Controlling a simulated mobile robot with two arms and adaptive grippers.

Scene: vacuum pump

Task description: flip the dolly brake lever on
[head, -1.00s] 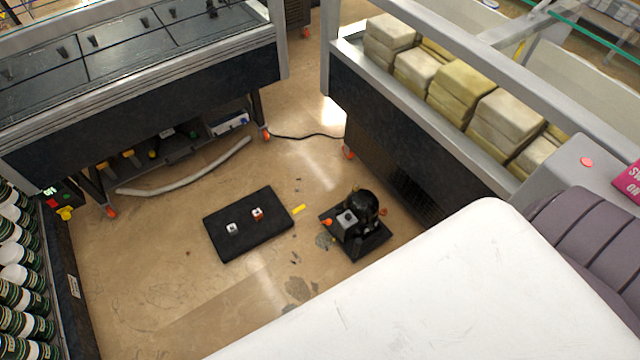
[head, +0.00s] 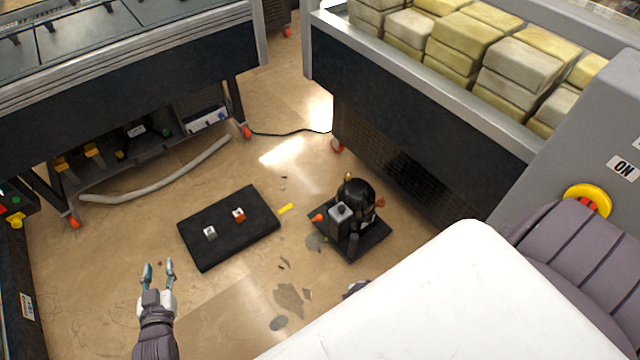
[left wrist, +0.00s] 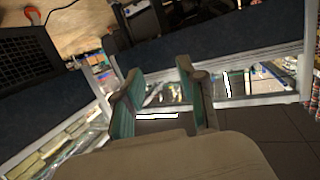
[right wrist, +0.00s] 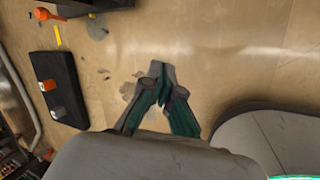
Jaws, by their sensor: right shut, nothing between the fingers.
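A black pump (head: 356,200) with a grey box sits on a square black dolly plate (head: 372,243) on the floor. An orange-tipped part (head: 318,217) sticks out at its left side; I cannot tell whether this is the brake lever. It also shows at the top of the right wrist view (right wrist: 43,13). My left gripper (head: 158,264) is open and empty, to the lower left of the dolly.
A black slab (head: 215,250) with a white block (head: 210,233) and a red block (head: 239,215) lies left of the dolly. A yellow strip (head: 286,208) lies between them. A bin of stacked blocks (head: 465,45) stands behind the dolly.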

